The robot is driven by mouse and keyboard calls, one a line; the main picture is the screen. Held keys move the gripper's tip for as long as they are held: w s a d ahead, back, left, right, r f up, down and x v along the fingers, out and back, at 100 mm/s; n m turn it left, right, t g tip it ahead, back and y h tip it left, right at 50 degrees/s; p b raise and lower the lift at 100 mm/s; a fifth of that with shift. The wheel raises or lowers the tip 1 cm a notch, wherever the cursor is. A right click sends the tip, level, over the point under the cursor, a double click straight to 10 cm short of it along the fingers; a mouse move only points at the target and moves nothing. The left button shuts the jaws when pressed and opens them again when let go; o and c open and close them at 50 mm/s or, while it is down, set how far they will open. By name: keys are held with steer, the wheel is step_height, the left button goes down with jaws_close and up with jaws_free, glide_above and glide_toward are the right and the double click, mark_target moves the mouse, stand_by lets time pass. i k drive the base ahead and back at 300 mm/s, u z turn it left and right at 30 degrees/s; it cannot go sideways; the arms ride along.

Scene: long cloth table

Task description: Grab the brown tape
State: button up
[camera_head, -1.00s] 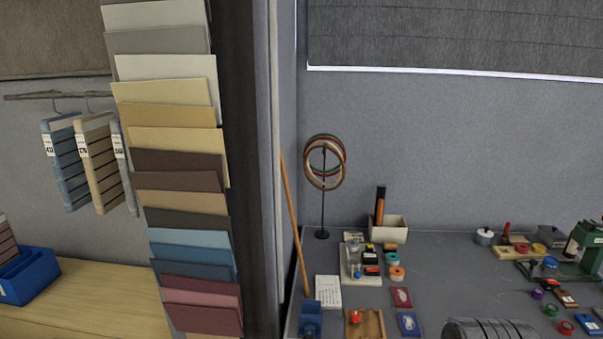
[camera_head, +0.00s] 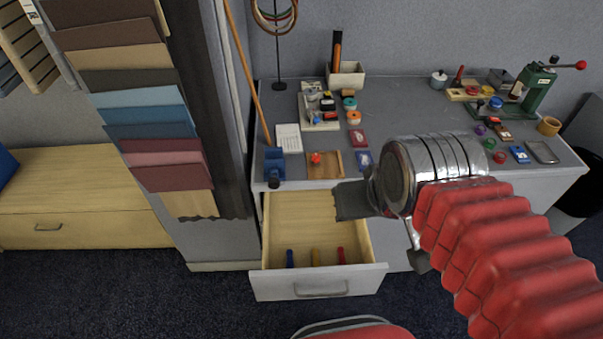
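A tan-brown ring that looks like a tape roll (camera_head: 549,126) lies on the grey table near its right end, right of the green press. My gripper (camera_head: 362,200) is well to the left of it and nearer to me, in front of the table's edge and over the right side of the open drawer. Its dark jaw parts show beyond the round metal wrist, which hides much of the gripper. I cannot tell whether the jaws are open, and no held object shows.
The grey table (camera_head: 400,105) bears several small coloured rolls and boxes. A green press (camera_head: 535,92) stands at the back right. An open drawer (camera_head: 318,283) juts out below the table. Colour sample boards (camera_head: 150,115) hang at left.

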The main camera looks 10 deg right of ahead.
mark_target(548, 126)
steer(key=z, duration=2.85)
